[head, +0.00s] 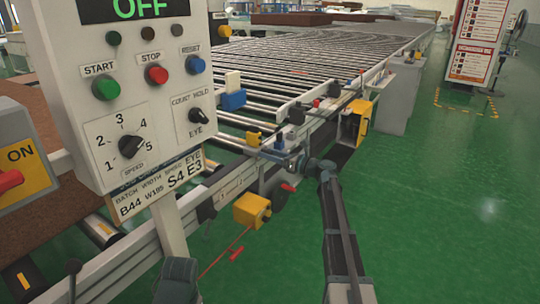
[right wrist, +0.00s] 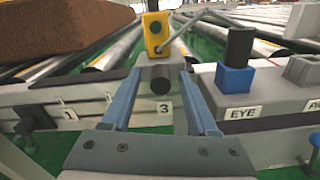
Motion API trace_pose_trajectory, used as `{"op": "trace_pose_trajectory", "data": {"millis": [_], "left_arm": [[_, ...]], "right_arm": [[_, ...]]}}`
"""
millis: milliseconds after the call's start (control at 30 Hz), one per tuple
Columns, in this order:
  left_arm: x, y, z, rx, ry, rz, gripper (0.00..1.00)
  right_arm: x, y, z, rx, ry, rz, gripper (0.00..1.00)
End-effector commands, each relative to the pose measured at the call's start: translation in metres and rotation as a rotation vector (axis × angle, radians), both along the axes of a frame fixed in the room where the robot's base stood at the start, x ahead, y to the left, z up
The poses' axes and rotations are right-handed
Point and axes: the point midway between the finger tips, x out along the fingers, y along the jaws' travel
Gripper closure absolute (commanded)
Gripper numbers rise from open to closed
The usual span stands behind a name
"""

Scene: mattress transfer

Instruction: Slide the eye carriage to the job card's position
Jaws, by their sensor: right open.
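The eye carriage is a yellow sensor box (right wrist: 156,33) on a grey block with a dark round knob (right wrist: 160,83), on the side rail. It also shows in the head view (head: 253,139). Below it the rail has a label 3 (right wrist: 164,111); a label 1 (right wrist: 69,114) is further left. The job card (head: 160,190) under the control panel reads B44, W195, S4, E3. My right gripper (right wrist: 160,75) is open, its blue fingers on either side of the carriage's knob; contact cannot be told.
Right of the carriage, a blue block with a black post (right wrist: 236,62) stands above an EYE label (right wrist: 243,113). The control panel (head: 125,90) reads OFF. A yellow box (head: 252,210) hangs below the rail.

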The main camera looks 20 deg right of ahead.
Motion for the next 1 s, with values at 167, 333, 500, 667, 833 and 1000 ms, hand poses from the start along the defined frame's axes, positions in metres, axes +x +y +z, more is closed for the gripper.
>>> {"op": "trace_pose_trajectory", "data": {"millis": [167, 333, 500, 667, 833, 1000], "left_arm": [[0.0, 0.0, 0.0, 0.0, 0.0, 0.0, 0.2], [0.0, 0.0, 0.0, 0.0, 0.0, 0.0, 0.2], [0.0, 0.0, 0.0, 0.0, 0.0, 0.0, 0.2], [0.0, 0.0, 0.0, 0.0, 0.0, 0.0, 0.2], [0.0, 0.0, 0.0, 0.0, 0.0, 0.0, 0.2], [0.0, 0.0, 0.0, 0.0, 0.0, 0.0, 0.2]], "right_arm": [[-0.01, -0.007, 0.0, 0.0, 0.0, -0.002, 0.41], [-0.038, -0.028, 0.0, 0.0, 0.0, -0.004, 0.41], [-0.067, -0.051, 0.0, 0.0, 0.0, -0.004, 0.41], [-0.089, -0.069, 0.0, 0.0, 0.0, -0.002, 0.41], [-0.104, -0.081, 0.0, 0.0, 0.0, -0.001, 0.41], [-0.109, -0.085, 0.0, 0.0, 0.0, 0.0, 0.41]]}}
